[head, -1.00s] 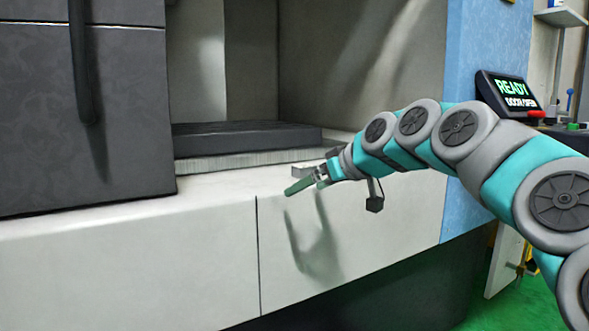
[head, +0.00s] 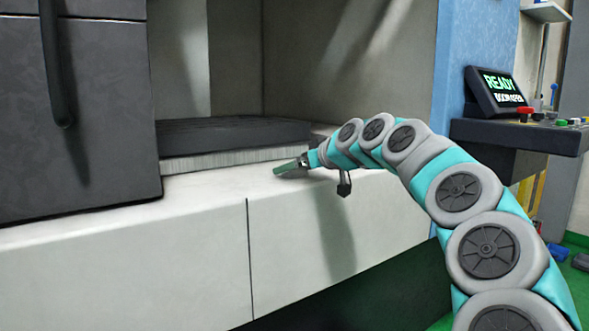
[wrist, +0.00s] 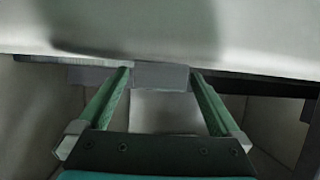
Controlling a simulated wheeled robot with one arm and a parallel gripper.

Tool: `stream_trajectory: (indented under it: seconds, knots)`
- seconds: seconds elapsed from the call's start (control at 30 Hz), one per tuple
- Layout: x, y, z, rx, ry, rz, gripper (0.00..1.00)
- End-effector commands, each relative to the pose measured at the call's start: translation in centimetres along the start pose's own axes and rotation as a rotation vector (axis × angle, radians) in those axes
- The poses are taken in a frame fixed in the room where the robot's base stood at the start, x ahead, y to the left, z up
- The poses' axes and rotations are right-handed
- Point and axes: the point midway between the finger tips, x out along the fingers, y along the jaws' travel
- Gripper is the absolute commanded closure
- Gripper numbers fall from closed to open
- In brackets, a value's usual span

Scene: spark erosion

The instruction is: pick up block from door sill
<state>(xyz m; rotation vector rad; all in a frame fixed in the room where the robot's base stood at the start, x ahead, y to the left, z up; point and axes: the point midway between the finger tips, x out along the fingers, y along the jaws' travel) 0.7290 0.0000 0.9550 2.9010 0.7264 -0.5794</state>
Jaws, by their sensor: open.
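The block (wrist: 162,76) is a small grey piece in the wrist view. It shows between the tips of the two green fingers of my gripper (wrist: 161,77), with a narrow gap at its right side; on the left I cannot tell whether it touches. In the head view my gripper (head: 287,168) is low over the pale door sill (head: 215,187), in front of the machine's opening. There the block cannot be told apart behind the fingers. My gripper is open.
A dark slab (head: 235,134) with a ribbed light edge lies inside the opening behind the sill. A dark door (head: 75,115) with a handle stands at left. A blue column (head: 455,90) and a control panel (head: 500,90) reading READY are at right.

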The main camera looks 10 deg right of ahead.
Motion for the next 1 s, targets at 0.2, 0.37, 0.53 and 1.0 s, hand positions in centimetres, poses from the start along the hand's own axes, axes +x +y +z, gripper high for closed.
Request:
stream_trajectory:
  seconds: [0.2, 0.37, 0.53, 1.0]
  knots:
    - [0.66, 0.03, -0.10, 0.001, 0.003, 0.001, 0.00]
    - [0.66, 0.03, -0.06, 0.000, 0.002, 0.001, 0.10]
    - [0.67, 0.03, -0.04, 0.001, 0.002, 0.001, 0.29]
    - [0.67, 0.02, -0.02, 0.001, 0.001, 0.000, 0.82]
